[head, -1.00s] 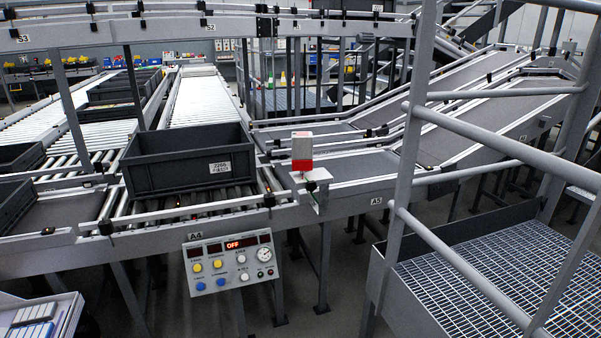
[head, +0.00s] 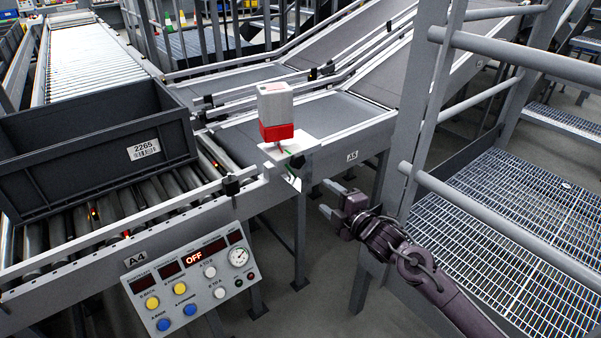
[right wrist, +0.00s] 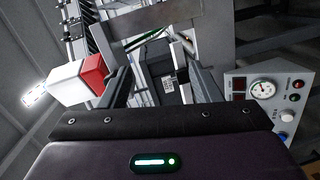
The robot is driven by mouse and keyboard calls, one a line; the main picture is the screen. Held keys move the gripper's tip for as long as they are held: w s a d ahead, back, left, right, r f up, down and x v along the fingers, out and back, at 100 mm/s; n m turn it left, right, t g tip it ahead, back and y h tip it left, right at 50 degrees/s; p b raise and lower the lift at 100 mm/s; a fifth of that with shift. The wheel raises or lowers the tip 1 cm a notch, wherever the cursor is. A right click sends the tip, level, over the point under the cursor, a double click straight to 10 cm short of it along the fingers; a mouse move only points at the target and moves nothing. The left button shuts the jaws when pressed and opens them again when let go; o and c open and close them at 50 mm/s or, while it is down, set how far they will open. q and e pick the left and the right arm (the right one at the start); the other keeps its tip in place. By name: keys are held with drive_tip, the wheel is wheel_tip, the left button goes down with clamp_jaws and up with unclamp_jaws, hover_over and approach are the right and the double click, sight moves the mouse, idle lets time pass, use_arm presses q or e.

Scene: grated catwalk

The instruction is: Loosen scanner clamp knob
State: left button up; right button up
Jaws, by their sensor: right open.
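The scanner (head: 275,112), a white box with a red lower part, stands on a light bracket (head: 290,152) at the conveyor's corner. A small dark part that may be the clamp knob (head: 297,161) shows at the bracket, too small to be sure. My right gripper (head: 326,198) is open and empty, to the right of and below the bracket, apart from it. In the right wrist view the scanner (right wrist: 82,80) is left of my open fingers (right wrist: 163,72); I cannot make out the knob between them. My left gripper is not in view.
A control panel (head: 190,280) reading OFF hangs below the conveyor edge at left. A dark crate (head: 90,160) labelled 2265 sits on the rollers. Grey railings (head: 430,110) and a grated platform (head: 500,235) bound the right side. Open floor shows below the bracket.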

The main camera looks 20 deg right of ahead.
sight(300, 163)
wheel_tip(300, 163, up, 8)
drive_tip(key=a+f+n+t+y, duration=0.1)
drive_tip(key=a+n+y, duration=0.1)
drive_tip(key=a+n, duration=0.1)
drive_tip(key=x, duration=0.5)
drive_tip(key=shift+w+r, duration=0.25)
drive_tip(key=shift+w, duration=0.05)
drive_tip(key=shift+w+a+f+p, duration=0.1)
drive_tip(key=shift+w+a+p, duration=0.2)
drive_tip(key=shift+w, duration=0.3)
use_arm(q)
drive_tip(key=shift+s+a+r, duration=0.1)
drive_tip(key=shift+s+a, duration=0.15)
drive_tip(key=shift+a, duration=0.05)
use_arm(e)
drive_tip(key=c, duration=1)
